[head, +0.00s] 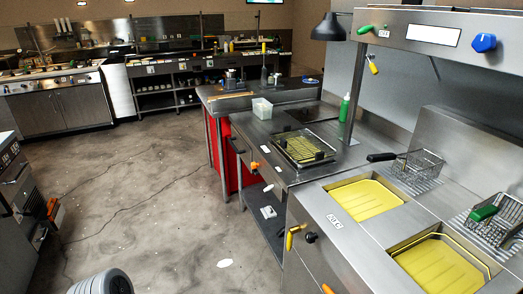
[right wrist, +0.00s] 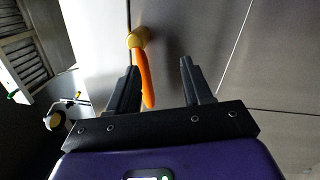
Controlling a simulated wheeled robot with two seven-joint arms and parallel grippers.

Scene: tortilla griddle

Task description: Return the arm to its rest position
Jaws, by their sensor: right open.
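My right gripper (right wrist: 160,66) is open in the right wrist view, its two black fingers apart with nothing held between them. An orange handle with a yellow base (right wrist: 144,72) shows just beside the left finger, against a grey metal panel. I cannot tell how far beyond the fingers it is. Neither gripper shows in the head view, and my left gripper is in no frame.
A steel fryer counter with yellow oil wells (head: 366,199) fills the right of the head view. Wire baskets (head: 417,170) stand beside the wells. A yellow handle (head: 291,237) sticks out from the counter's front. The grey floor (head: 160,190) at left-centre is clear.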

